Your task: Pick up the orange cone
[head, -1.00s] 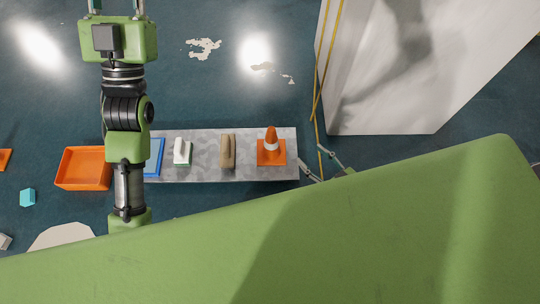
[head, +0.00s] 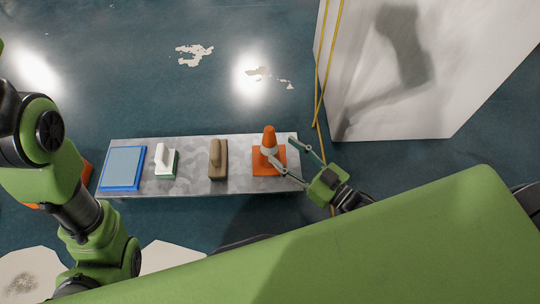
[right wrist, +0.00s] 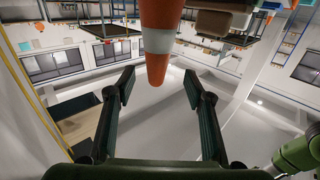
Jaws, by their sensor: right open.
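The orange cone (head: 269,137) with a white band stands upright on its square orange base, near the right end of a grey bench (head: 200,183). My right gripper (head: 280,149) is open, reaching in from the right. Its two fingers sit on either side of the cone's near right, with the tips close to it. In the right wrist view, the cone (right wrist: 160,38) hangs at top centre between and beyond the open fingertips (right wrist: 159,76). I cannot tell whether either finger touches it. My left arm is at the left edge; its gripper is out of view.
On the bench, left of the cone, are a brown-handled float (head: 218,160), a white-handled green block (head: 165,162) and a blue-framed pad (head: 123,167). An orange bin (head: 86,172) is partly hidden by my left arm. A white block with yellow cords (head: 400,75) stands behind right.

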